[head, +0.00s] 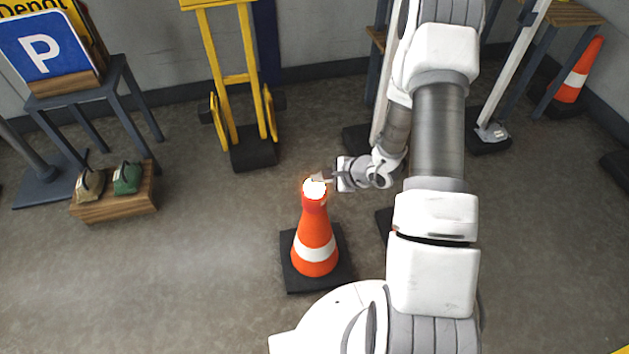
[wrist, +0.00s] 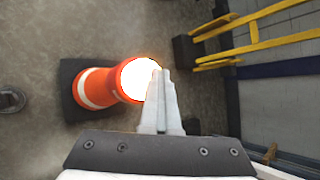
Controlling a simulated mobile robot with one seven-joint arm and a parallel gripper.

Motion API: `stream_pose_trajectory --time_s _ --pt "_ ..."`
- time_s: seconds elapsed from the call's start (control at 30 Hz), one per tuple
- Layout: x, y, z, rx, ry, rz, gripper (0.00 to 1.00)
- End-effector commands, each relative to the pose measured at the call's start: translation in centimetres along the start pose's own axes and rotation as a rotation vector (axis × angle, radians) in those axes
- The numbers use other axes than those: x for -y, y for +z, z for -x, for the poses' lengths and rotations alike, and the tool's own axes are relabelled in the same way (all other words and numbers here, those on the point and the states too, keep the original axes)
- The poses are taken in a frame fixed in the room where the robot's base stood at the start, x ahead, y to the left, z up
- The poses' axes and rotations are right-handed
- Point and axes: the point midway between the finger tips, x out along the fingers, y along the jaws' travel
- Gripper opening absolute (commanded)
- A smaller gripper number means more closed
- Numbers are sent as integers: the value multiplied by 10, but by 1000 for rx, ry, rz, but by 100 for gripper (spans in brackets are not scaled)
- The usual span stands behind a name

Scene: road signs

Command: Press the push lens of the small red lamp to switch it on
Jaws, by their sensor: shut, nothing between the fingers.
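The small red lamp (head: 315,188) sits on top of an orange and white traffic cone (head: 314,252). Its lens glows bright white with an orange-red rim, so the lamp is lit. It also glows in the wrist view (wrist: 137,80), just left of my fingertips. My gripper (head: 322,179) is shut and empty, reaching in from the right with its tips at the lamp's far right edge. In the wrist view the closed fingers (wrist: 163,76) overlap the right edge of the glow. I cannot tell whether they touch the lens. The glare hides the lens details.
The cone stands on a black base (head: 293,280). A yellow hand truck (head: 233,80) stands behind. A wooden box (head: 115,205) with two lamp-like items is at left, near a blue parking sign (head: 42,45). Another cone (head: 577,72) is at far right. The floor left of the cone is clear.

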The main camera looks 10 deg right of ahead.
Motion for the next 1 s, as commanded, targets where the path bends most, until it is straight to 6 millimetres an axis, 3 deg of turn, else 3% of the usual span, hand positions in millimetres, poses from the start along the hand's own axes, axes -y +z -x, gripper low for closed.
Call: stream_pose_trajectory --time_s 0.03,0.33,1.0 --pt "-15 -9 -3 -21 29 -12 0" --pt "-13 -8 0 -21 30 -13 0" --pt "23 26 41 -14 21 -7 0"
